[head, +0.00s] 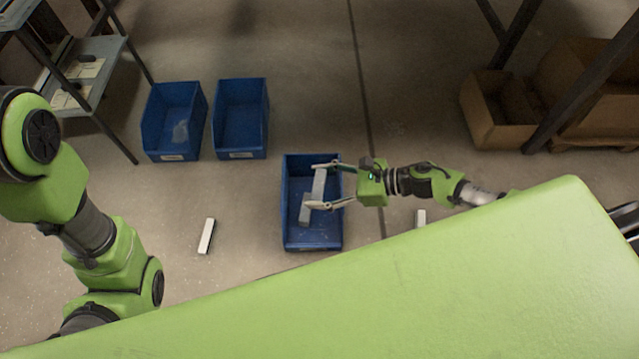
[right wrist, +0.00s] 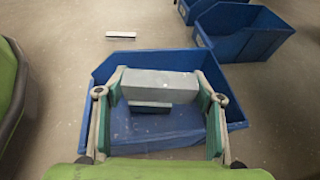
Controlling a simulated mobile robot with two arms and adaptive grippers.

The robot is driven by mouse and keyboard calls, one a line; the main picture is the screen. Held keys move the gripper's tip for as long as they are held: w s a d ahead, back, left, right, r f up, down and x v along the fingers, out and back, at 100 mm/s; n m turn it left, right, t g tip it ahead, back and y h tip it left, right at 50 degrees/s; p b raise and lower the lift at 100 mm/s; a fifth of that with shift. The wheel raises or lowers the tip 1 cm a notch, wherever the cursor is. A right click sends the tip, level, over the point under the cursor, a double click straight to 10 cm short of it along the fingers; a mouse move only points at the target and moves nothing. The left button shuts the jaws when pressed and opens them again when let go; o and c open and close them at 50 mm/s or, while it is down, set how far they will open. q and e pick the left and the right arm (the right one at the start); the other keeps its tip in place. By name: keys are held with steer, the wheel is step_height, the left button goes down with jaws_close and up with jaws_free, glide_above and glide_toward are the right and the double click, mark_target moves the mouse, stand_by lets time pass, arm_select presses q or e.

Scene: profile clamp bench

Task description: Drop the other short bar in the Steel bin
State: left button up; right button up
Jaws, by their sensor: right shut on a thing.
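A blue bin (head: 331,236) stands in the middle of the head view; no readable label shows on it. My right gripper (head: 317,186) is over this bin, shut on a grey short bar (head: 319,182) that spans between its two fingers. In the right wrist view the held bar (right wrist: 160,84) lies across between the fingers, above the bin's inside. Another grey bar (head: 305,213) lies in the bin, partly covered by the held one; it also shows in the right wrist view (right wrist: 150,108). My left gripper is out of view.
Two more blue bins (head: 152,130) (head: 222,138) stand at the upper left. Light bars lie on the floor, one left of the middle bin (head: 207,236) and one right of it (head: 421,216). Cardboard boxes (head: 492,130) are at the upper right. A shelf (head: 98,58) stands far left.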

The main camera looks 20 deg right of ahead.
steer(key=shift+f, duration=0.2)
steer(key=o, duration=1.2)
steer(key=shift+o, duration=0.2)
steer(key=v, duration=1.2)
steer(key=shift+r, duration=0.15)
